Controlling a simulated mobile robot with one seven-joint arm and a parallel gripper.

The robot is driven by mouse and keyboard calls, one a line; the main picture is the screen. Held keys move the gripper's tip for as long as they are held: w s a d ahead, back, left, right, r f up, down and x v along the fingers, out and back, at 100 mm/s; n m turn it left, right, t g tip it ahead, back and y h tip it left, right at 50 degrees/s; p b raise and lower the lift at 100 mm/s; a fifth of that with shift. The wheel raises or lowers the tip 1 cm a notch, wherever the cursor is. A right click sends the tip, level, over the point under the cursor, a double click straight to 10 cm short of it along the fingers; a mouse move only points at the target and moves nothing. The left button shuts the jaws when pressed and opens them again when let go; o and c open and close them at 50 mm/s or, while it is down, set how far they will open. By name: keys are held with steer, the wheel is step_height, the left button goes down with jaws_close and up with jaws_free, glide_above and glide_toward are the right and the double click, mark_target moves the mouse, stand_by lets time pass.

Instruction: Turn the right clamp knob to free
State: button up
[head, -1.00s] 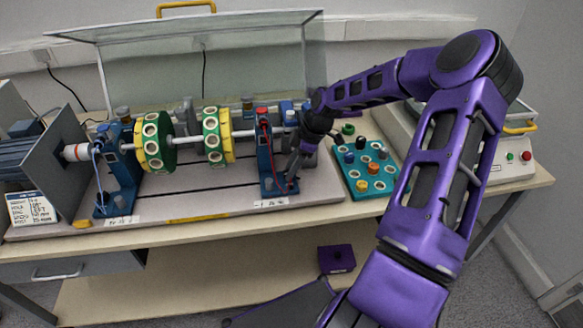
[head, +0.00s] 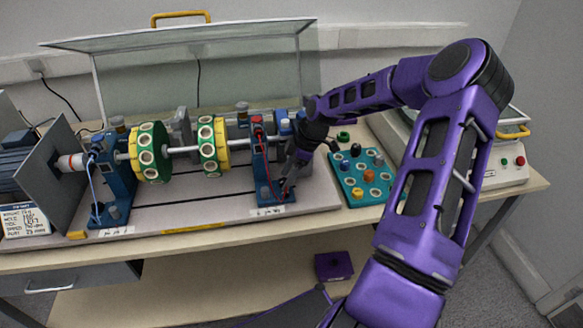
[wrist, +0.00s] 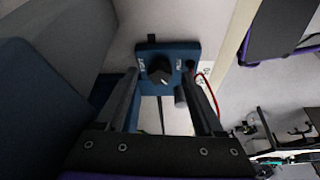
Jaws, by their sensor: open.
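The right blue bearing stand (head: 262,165) stands on the rig's grey base, with a red cap on top and a red wire down its side. My gripper (head: 289,182) is low at the stand's right foot and partly hides it. In the wrist view the black clamp knob (wrist: 158,70) sits on the blue foot plate (wrist: 177,50), with small white lettering on either side. My gripper (wrist: 164,80) is open there, with one finger on each side of the knob. I cannot tell whether the fingers touch it.
The left blue stand (head: 113,180) and two green-and-yellow discs on the shaft (head: 182,149) are to the left. A teal tray (head: 351,196) with several coloured knobs is just right of my gripper. A clear raised cover (head: 250,70) stands behind the rig.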

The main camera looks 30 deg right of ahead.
steer(key=v, duration=1.7)
steer(key=shift+d, duration=0.15)
steer(key=shift+s+r, duration=0.1)
